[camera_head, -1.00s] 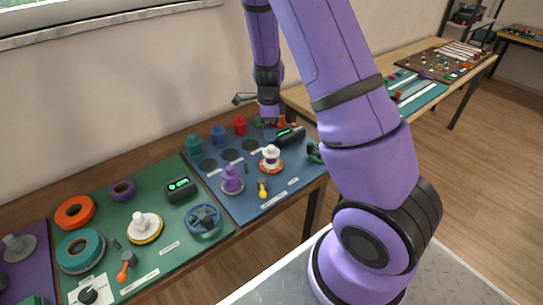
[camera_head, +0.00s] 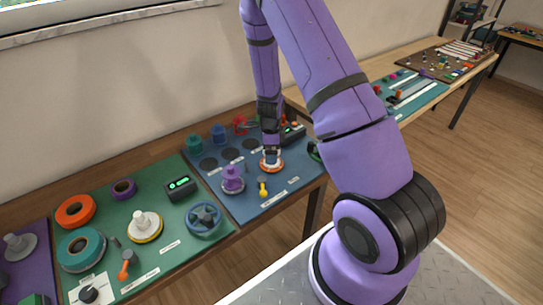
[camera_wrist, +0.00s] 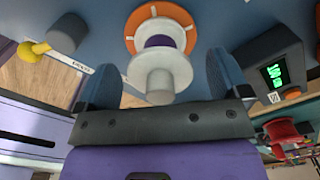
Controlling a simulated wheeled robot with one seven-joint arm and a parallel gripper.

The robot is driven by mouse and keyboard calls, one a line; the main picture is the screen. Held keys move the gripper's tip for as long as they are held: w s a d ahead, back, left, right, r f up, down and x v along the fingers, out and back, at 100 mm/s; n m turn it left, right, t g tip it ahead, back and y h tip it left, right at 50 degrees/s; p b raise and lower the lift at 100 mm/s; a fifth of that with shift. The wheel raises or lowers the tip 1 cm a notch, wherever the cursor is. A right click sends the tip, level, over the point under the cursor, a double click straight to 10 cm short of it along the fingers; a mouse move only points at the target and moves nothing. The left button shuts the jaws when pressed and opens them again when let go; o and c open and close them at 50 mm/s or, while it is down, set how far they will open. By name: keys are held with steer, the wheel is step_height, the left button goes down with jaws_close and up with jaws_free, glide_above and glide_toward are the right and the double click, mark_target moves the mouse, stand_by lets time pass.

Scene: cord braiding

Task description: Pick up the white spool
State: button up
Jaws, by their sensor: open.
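The white spool (camera_wrist: 176,74), with a purple band around its middle, stands on an orange disc (camera_wrist: 136,22) on the blue mat (camera_head: 245,208). In the head view my gripper (camera_head: 271,151) is right above the disc and hides most of the spool. In the wrist view my two blue-grey fingers are open, one on each side of the spool's grey-white top post. I see a gap on both sides, so the fingers do not seem to grip it.
A purple spool (camera_head: 232,180) and a yellow-handled tool (camera_head: 263,188) stand close by. A dark box with a green display (camera_wrist: 272,72) is beside my right finger in the wrist view. Teal (camera_head: 194,144), blue (camera_head: 218,133) and red (camera_head: 240,125) spools line the back.

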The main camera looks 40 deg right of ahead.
steer(key=shift+f, duration=0.2)
steer(key=c, duration=0.9)
steer(key=shift+r, duration=0.15)
steer(key=shift+c, duration=0.2)
